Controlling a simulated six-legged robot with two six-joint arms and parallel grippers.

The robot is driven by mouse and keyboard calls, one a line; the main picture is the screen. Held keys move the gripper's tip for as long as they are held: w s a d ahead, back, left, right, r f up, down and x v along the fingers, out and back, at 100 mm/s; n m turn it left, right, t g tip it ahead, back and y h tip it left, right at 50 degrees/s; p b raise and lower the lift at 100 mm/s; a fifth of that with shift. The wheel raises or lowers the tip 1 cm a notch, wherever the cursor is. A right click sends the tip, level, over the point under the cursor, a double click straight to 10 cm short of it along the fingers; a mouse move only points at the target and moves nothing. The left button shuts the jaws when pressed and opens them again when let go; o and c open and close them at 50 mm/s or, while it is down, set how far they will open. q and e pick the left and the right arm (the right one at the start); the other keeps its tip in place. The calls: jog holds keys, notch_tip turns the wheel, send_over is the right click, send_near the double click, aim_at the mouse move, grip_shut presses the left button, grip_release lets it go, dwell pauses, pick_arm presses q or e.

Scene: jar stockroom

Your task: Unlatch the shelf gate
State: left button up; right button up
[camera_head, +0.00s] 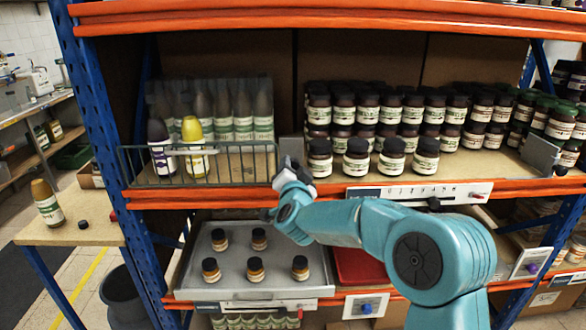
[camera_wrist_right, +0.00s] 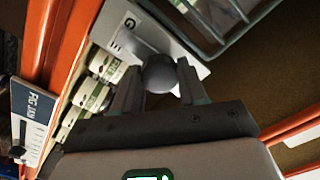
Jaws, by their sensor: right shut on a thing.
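The shelf gate (camera_head: 215,164) is a low dark wire rail along the front left of the middle shelf, in front of several bottles. Its wires also show at the top of the right wrist view (camera_wrist_right: 222,18). A pale latch plate (camera_wrist_right: 128,30) marked with a letter sits beside the wires. My right gripper (camera_head: 284,170) is at the gate's right end. In the wrist view its two fingers (camera_wrist_right: 160,88) are shut on a round grey knob (camera_wrist_right: 158,72) in front of the plate. In the head view my gripper hides the knob. My left gripper is not in view.
Dark jars (camera_head: 356,157) stand just right of my gripper on the same shelf. Below, a grey tray (camera_head: 235,288) holds several small jars, with a red tray (camera_head: 362,265) beside it. A wooden side table (camera_head: 85,232) at left carries a bottle (camera_head: 48,203).

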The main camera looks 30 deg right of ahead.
dwell(0.5)
jog(key=o, duration=1.1)
jog(key=shift+c, duration=0.2)
jog(key=b+v, duration=0.2)
jog(key=v, duration=1.4)
jog(key=shift+s+b, duration=0.2)
jog(key=shift+b, duration=0.2)
